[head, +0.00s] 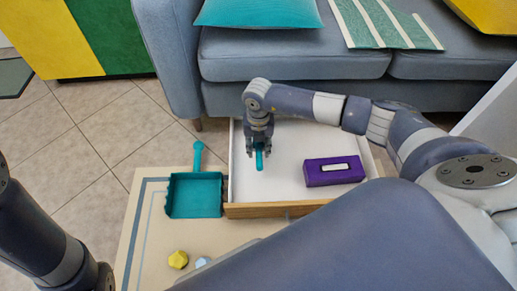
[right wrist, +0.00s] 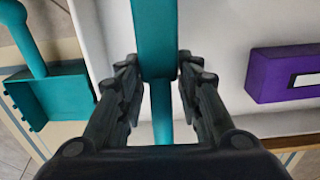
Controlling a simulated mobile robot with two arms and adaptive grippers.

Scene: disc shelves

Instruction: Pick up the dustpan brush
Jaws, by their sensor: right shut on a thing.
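The teal dustpan brush (head: 259,161) is in the white open drawer (head: 290,190). Only its near end shows in the head view, below my right gripper (head: 259,150), which hides the rest. In the right wrist view the brush (right wrist: 154,40) runs between the fingers of my right gripper (right wrist: 154,80), wide part at the top and narrow part below. My right gripper is shut on it. I cannot tell whether the brush touches the drawer floor. Part of my left arm shows at the lower left of the head view, but its gripper is not visible.
A teal dustpan (head: 194,196) lies left of the drawer on the table. A purple box (head: 334,171) is in the drawer, right of the brush. A yellow object (head: 178,259) lies near the front. A grey sofa (head: 290,60) stands behind.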

